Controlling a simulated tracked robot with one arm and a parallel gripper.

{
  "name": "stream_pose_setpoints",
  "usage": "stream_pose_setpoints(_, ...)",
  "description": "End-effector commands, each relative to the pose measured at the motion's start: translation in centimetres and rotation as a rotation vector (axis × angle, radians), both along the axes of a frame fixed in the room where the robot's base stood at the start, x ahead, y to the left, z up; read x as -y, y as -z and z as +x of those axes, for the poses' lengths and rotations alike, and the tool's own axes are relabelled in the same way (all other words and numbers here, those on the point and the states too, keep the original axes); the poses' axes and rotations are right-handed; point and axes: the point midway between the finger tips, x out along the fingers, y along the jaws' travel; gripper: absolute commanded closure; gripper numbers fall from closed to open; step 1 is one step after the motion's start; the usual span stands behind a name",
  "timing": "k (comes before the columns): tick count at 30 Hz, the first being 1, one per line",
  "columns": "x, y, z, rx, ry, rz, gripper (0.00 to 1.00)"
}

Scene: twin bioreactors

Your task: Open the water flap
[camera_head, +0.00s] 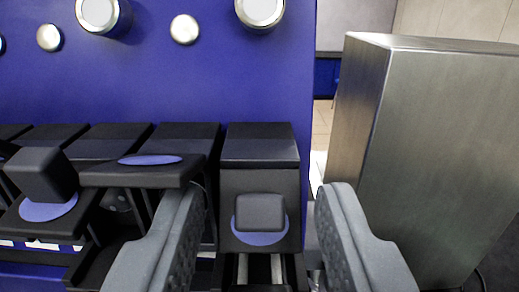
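My gripper (263,192) is open and empty, its two grey fingers spread wide. Between and beyond them is a black flap unit (260,183) at the right end of a row. Its front carries a black square knob (260,212) on a purple disc (258,238). The fingers are apart from the knob, one to each side in the picture. I see no readable label that tells which flap is the water one. The left finger hides part of the neighbouring unit.
Left of it, one flap (140,173) sticks out level, its purple disc (150,160) facing up. Further left is another black knob (42,174) on a disc. A purple panel (200,75) with silver knobs stands behind. A metal cabinet (440,150) stands close on the right.

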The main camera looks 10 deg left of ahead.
Motion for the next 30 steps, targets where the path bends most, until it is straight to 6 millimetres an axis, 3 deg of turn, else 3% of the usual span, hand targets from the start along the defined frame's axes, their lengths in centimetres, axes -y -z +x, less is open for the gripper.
stream_pose_setpoints(8,-0.3,-0.1,1.8,0.002,0.0,0.0,0.64)
stream_pose_setpoints(19,-0.3,-0.1,2.1,0.002,0.001,0.0,0.64)
stream_pose_setpoints(20,-0.3,-0.1,2.1,0.002,0.001,0.0,0.66)
stream_pose_setpoints(23,-0.3,-0.1,2.1,0.002,0.001,0.0,0.94)
stream_pose_setpoints(30,-0.4,-0.2,2.1,-0.005,0.001,-0.001,0.94)
